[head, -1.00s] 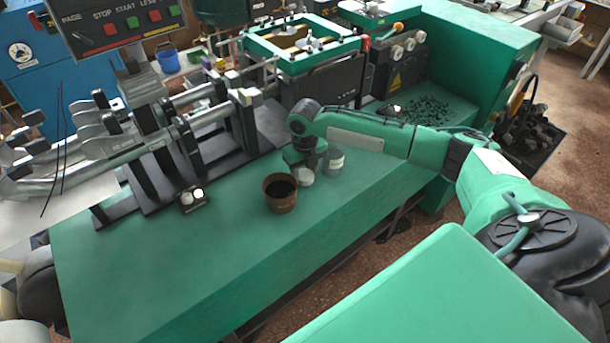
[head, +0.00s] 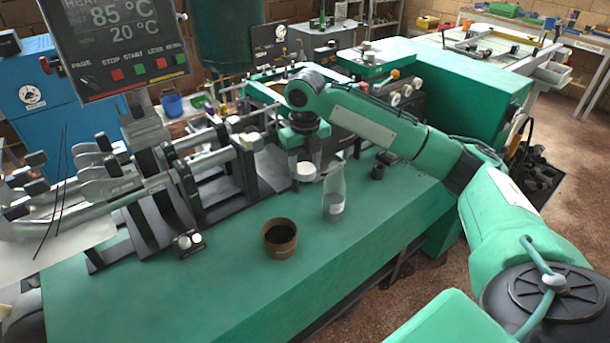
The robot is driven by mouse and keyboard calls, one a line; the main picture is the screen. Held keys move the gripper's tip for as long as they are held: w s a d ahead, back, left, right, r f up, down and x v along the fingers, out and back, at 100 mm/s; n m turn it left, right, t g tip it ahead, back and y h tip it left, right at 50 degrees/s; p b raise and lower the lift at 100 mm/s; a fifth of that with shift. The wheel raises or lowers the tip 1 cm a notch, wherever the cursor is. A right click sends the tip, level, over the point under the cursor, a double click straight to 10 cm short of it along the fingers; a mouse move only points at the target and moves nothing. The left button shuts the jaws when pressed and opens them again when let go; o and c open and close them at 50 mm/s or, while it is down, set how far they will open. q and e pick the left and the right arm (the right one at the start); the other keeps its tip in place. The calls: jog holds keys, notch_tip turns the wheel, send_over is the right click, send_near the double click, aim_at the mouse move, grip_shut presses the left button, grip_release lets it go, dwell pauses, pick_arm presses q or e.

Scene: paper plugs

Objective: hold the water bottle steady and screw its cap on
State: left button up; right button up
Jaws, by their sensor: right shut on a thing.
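The water bottle (head: 334,192) is clear, with a pale label low on its side. It stands upright on the green bench, and its narrow top shows no cap on it. My right gripper (head: 304,164) points down just left of the bottle and is apart from it. It is shut on a white round cap (head: 306,173), held at its fingertips above the bench. My left gripper is not in view.
A brown pot (head: 280,238) with dark contents stands in front of the bottle. A small block with white knobs (head: 187,242) lies to its left. A metal machine (head: 150,180) fills the left side.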

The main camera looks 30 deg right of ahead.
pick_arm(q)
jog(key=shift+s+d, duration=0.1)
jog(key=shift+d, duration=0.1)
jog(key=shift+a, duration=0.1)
pick_arm(e)
jog(key=shift+a, duration=0.1)
jog(key=shift+s+a+f+m, duration=0.15)
jog(key=shift+a+f+m, duration=0.1)
jog(key=shift+m, duration=0.3)
jog(key=shift+s+a+f+m, duration=0.1)
jog(key=shift+a+m, duration=0.15)
jog(key=shift+m, duration=0.3)
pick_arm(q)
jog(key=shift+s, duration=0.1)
pick_arm(e)
jog(key=s+a+f+m, duration=0.4)
jog(key=s+a+m, duration=0.2)
jog(key=m, duration=1)
jog(key=s+a+f+m, duration=0.5)
jog(key=s+a+m, duration=0.2)
jog(key=m, duration=0.9)
jog(key=shift+a+m, duration=0.4)
